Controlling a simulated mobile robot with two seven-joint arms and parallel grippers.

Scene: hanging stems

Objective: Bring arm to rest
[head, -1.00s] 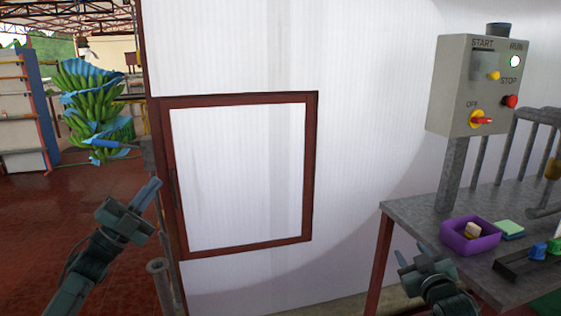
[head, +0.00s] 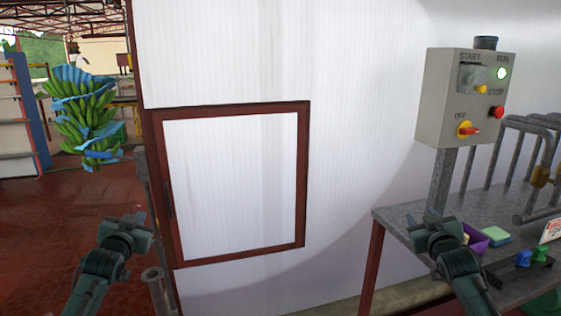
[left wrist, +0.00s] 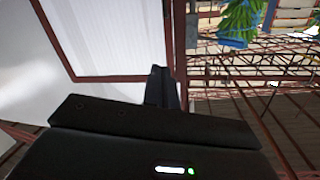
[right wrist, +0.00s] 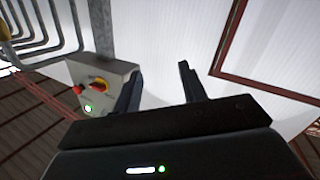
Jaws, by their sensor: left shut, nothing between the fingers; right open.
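My left gripper (head: 138,218) is in the head view at lower left, in front of the red-framed white door panel's left edge. It is shut and empty; its closed fingers show in the left wrist view (left wrist: 160,85). My right gripper (head: 432,217) is at lower right in the head view, in front of the grey metal table. It is open and empty; its two spread fingers show in the right wrist view (right wrist: 160,85). Neither gripper visibly holds anything.
A grey control box (head: 462,98) on a post stands above the metal table (head: 395,217), right. A purple tray (head: 476,240), partly hidden by my right gripper, and a green sponge (head: 497,234) are on it. A banana bunch (head: 82,120) hangs at left. The white wall (head: 350,100) fills the middle.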

